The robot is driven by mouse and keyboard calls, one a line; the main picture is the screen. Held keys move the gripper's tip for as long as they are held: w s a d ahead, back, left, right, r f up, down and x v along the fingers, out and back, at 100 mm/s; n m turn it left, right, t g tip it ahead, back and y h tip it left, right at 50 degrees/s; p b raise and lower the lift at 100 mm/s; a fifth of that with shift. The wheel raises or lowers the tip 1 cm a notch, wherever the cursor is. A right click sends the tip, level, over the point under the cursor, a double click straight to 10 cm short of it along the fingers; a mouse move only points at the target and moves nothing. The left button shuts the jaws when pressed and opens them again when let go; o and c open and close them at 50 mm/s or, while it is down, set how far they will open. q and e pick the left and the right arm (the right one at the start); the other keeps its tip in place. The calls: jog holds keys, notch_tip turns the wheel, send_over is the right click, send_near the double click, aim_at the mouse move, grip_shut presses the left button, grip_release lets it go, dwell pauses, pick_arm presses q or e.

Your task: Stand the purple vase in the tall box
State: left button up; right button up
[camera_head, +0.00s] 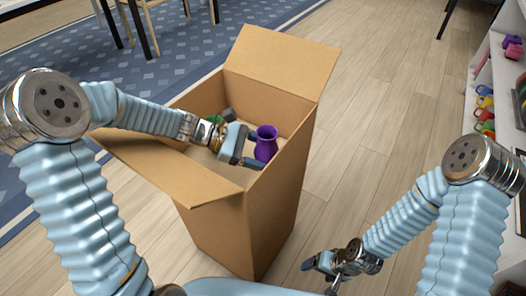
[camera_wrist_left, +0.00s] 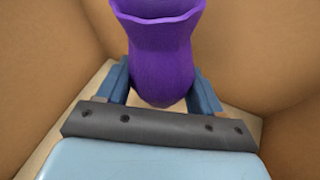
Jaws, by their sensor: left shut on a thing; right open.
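The purple vase (camera_head: 266,143) is upright inside the opening of the tall cardboard box (camera_head: 240,225), near its right wall. My left gripper (camera_head: 250,147) reaches into the box and is shut on the vase. In the left wrist view the vase (camera_wrist_left: 160,50) stands between the two blue fingers of my left gripper (camera_wrist_left: 163,88), its flared mouth at the top. Whether its base touches the box floor cannot be told. My right gripper (camera_head: 325,272) is open and empty, low in front of the box at the right.
The box's flaps are folded outward, with one flap (camera_head: 160,170) under my left arm. Green and dark items (camera_head: 222,117) lie in the box beyond my left wrist. A white shelf (camera_head: 480,95) with colourful things stands at the right. The wooden floor (camera_head: 375,110) between is clear.

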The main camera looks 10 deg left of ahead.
pick_arm(q)
jog(key=o, duration=1)
jog(key=shift+f, duration=0.1)
jog(key=shift+o, duration=0.2)
jog(key=shift+r+p, duration=0.35)
jog(key=shift+r, duration=0.1)
jog(key=v, duration=1.2)
jog(key=shift+r, duration=0.2)
